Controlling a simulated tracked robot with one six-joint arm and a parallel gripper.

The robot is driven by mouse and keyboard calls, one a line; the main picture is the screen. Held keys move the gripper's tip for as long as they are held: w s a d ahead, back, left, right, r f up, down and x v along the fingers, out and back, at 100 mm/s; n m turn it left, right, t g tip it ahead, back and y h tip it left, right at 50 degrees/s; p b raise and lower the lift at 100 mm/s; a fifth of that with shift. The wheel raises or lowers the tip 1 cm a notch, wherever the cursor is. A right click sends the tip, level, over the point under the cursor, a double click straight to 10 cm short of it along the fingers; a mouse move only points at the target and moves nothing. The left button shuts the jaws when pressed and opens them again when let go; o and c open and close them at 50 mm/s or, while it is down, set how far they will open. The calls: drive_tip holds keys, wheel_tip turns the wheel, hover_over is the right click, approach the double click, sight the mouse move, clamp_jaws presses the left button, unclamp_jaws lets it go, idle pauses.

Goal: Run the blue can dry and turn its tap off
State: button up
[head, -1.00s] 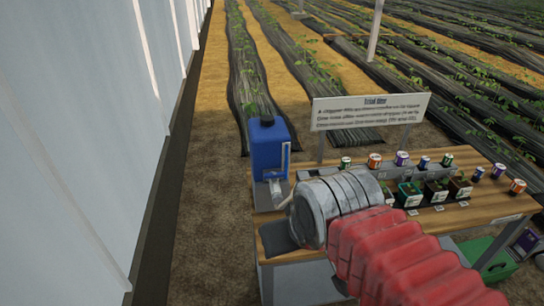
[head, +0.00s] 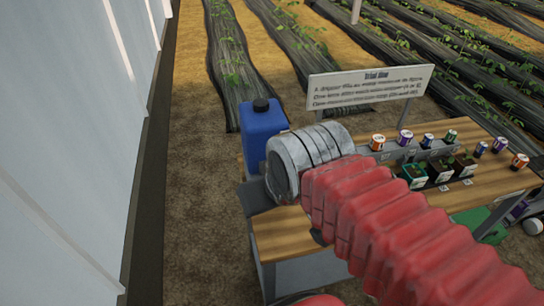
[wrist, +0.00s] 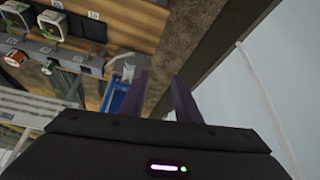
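The blue can (head: 262,128) with a black cap stands upright at the left end of the bench. My grey wrist and red arm sleeve cover its lower front in the head view, so its tap is hidden there. In the wrist view part of the blue can (wrist: 114,93) shows just left of my fingers, with a pale fitting (wrist: 122,66) beside it that may be the tap; its setting cannot be told. My gripper (wrist: 161,80) is open, its two dark fingers apart with nothing between them. The liquid level cannot be seen.
The wooden bench (head: 285,235) carries several small cans and potted seedlings (head: 415,172) to the right. A white sign (head: 368,88) stands behind it. A pale wall (head: 70,130) rises at left, with bare ground between. A green crate (head: 478,225) sits low at right.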

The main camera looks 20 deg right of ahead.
drive_tip(key=w+d+r+m+g, duration=0.2)
drive_tip(key=w+d+r+m, duration=0.1)
drive_tip(key=w+m, duration=0.5)
drive_tip(key=w+d+r+m+g, duration=0.3)
drive_tip(key=w+d+m, duration=0.3)
drive_tip(key=m, duration=0.6)
drive_tip(key=shift+w+g, duration=0.3)
drive_tip(key=shift+w, duration=0.95)
drive_tip(key=shift+r, duration=0.1)
wheel_tip(320, 180, down, 14)
drive_tip(key=shift+r, duration=0.1)
drive_tip(key=shift+c, duration=0.2)
